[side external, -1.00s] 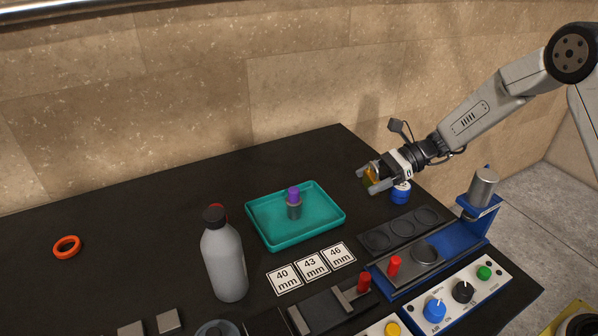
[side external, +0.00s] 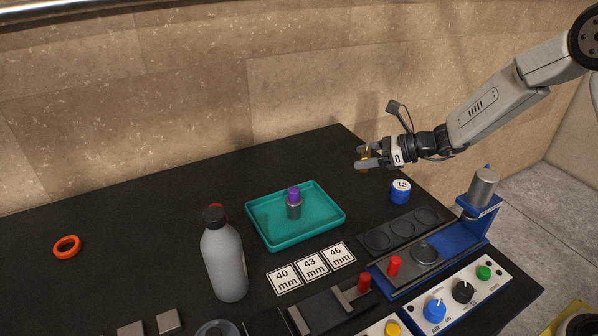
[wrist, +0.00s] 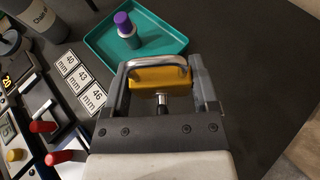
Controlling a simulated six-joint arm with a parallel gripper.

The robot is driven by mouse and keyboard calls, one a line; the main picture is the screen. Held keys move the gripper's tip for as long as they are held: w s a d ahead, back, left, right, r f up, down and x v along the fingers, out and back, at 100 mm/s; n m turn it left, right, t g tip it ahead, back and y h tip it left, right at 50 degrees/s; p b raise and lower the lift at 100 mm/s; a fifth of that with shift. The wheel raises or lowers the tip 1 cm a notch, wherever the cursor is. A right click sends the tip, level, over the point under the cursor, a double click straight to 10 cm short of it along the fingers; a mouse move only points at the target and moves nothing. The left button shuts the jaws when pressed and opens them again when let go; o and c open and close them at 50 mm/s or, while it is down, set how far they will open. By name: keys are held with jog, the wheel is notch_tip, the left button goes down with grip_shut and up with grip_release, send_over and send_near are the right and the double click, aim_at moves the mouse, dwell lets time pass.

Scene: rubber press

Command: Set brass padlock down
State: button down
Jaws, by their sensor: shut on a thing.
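My gripper (side external: 366,157) is shut on the brass padlock (side external: 365,155). In the side view it is above the far right part of the black table, behind the blue tin marked 12 (side external: 401,191). In the wrist view the padlock (wrist: 160,78) sits between the two fingers (wrist: 160,88), its yellow body and silver shackle showing. Part of the padlock is hidden by the fingers in the side view.
A teal tray (side external: 258,232) holds a small purple-capped bottle (side external: 294,203). Nearby are a grey bottle (side external: 226,262), size cards (side external: 311,266), a black plate with round recesses (side external: 378,240) and a blue press (side external: 462,236). An orange ring (side external: 67,246) lies far left. The table between tray and tin is bare.

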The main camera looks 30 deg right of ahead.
jog(key=m, duration=0.1)
jog(key=d+t+h, duration=0.1)
jog(key=m+t+h, duration=0.1)
jog(key=shift+w+d+r+m, duration=0.3)
jog(key=shift+w+d+r, duration=0.05)
jog(key=shift+d, duration=0.05)
jog(key=shift+s+d+m+t+h, duration=0.15)
jog(key=shift+d+m+t+h, duration=0.9)
jog(key=shift+m+h, duration=0.45)
jog(key=shift+d, duration=0.1)
jog(key=shift+g, duration=0.25)
jog(key=w+f, duration=0.2)
jog(key=w, duration=0.2)
jog(key=w+f, duration=0.3)
jog(key=w, duration=0.1)
jog(key=w+f, duration=0.3)
jog(key=w, duration=0.1)
jog(key=shift+w, duration=0.15)
jog(key=shift+w+f, duration=0.6)
jog(key=shift+f, duration=0.1)
